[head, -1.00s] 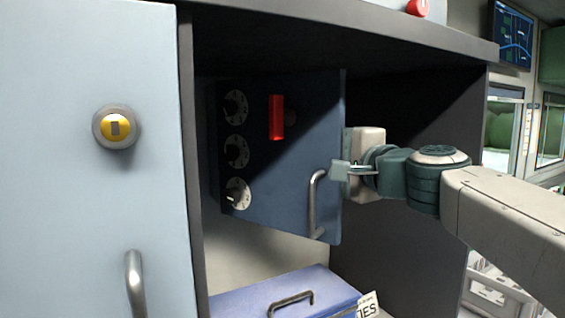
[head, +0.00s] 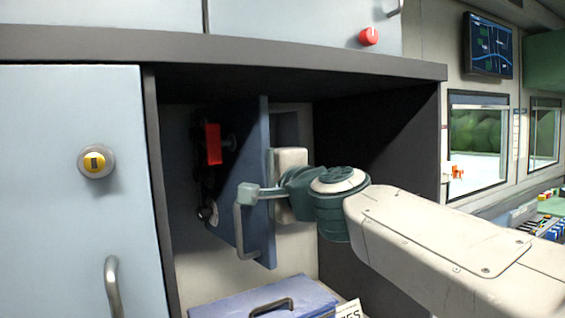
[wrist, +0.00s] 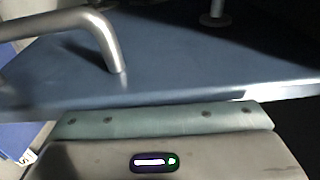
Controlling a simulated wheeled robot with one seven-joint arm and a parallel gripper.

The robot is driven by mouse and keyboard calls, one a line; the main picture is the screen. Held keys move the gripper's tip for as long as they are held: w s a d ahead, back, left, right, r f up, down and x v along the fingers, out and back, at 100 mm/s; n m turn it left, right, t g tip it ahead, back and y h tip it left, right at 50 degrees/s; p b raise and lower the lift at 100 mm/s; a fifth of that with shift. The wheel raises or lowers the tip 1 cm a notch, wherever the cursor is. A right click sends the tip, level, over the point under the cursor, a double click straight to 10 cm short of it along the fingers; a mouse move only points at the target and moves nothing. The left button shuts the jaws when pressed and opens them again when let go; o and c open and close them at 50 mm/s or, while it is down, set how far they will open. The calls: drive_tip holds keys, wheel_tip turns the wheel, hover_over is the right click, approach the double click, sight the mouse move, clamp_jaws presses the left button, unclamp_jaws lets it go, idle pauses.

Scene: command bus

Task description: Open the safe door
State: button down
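The dark blue safe door (head: 255,140) stands ajar inside the dark cabinet recess, swung outward and seen nearly edge-on in the head view. Its face carries dials, a red block (head: 213,144) and a grey bar handle (head: 240,235). My gripper (head: 250,193) is at the door's free edge, with a teal fingertip beside the top of the handle and the pale hand behind the edge. In the wrist view the door face (wrist: 190,60) and handle (wrist: 105,40) lie just beyond the hand. The fingers are hidden there, so I cannot tell their gap.
A light blue cabinet door (head: 60,220) with a yellow lock stands at left. A blue box (head: 240,300) with a handle lies below the safe. The recess has a shelf edge (head: 300,60) above and a dark side wall (head: 395,160) at right.

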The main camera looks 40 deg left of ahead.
sight(253, 172)
drive_tip(key=shift+n+g, duration=0.3)
drive_tip(key=shift+g, duration=0.1)
drive_tip(key=s, duration=0.1)
drive_tip(key=s+a+r, duration=0.1)
drive_tip(key=s, duration=0.2)
drive_tip(key=shift+s+a+r, duration=0.15)
drive_tip(key=shift+s+a, duration=0.05)
drive_tip(key=shift+w+d+r+y, duration=0.15)
drive_tip(key=shift+w+y, duration=0.15)
drive_tip(key=shift+w, duration=0.25)
drive_tip(key=w, duration=0.3)
drive_tip(key=w+d+b, duration=0.1)
drive_tip(key=shift+w+f, duration=0.25)
drive_tip(key=shift+f, duration=0.1)
drive_tip(key=shift+s, duration=0.1)
